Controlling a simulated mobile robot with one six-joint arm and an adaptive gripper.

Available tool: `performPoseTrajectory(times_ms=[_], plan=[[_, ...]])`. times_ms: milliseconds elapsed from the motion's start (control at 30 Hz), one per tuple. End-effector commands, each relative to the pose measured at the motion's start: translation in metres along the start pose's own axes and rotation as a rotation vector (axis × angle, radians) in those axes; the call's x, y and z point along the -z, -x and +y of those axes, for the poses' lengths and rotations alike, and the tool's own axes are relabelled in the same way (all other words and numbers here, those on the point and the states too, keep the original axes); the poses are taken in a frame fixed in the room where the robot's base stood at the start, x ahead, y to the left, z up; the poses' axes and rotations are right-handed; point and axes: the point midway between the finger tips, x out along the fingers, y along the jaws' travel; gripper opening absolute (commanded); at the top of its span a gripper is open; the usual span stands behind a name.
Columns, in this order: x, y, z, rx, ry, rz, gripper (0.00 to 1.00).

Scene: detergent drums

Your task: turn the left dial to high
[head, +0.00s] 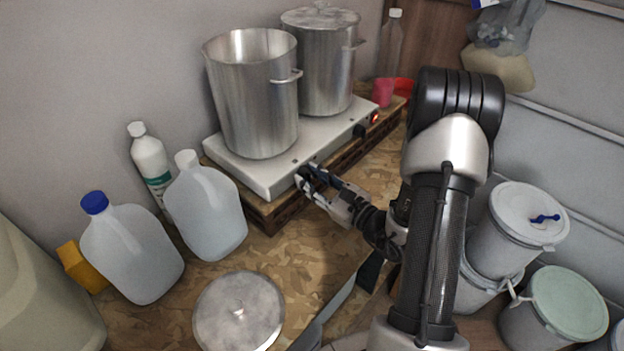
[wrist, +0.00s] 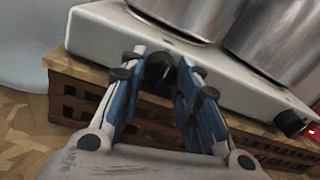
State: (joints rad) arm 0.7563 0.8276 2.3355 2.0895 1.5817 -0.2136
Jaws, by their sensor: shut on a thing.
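A white two-burner hot plate (head: 262,177) sits on a dark lattice-sided wooden stand; it also shows in the wrist view (wrist: 100,30). Its left dial (wrist: 159,68) is a dark knob on the front face, between my fingers. My gripper (head: 308,178) reaches the hot plate's front from the right. In the wrist view my gripper (wrist: 160,72) has its two blue-lined fingers on either side of the left dial, shut on it. The fingers hide much of the dial in the head view, and I cannot read its setting. The right dial (head: 360,131) is dark, beside a lit red switch (head: 375,118).
An open steel pot (head: 255,110) and a lidded steel pot (head: 325,70) stand on the hot plate. Jugs (head: 130,250) and a bottle (head: 149,158) stand left. A round lid (head: 240,312) lies in front. White drums (head: 528,215) stand at right.

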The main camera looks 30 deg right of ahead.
Motion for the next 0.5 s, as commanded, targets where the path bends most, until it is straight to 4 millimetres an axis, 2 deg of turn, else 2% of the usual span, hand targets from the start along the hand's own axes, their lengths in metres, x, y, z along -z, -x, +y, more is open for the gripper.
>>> performPoseTrajectory(times_ms=[267,500], plan=[[-0.0008,0.0001,0.0,-0.001,-0.054,0.004,0.06],[-0.0022,0.0001,0.0,-0.002,-0.209,0.013,0.06]])
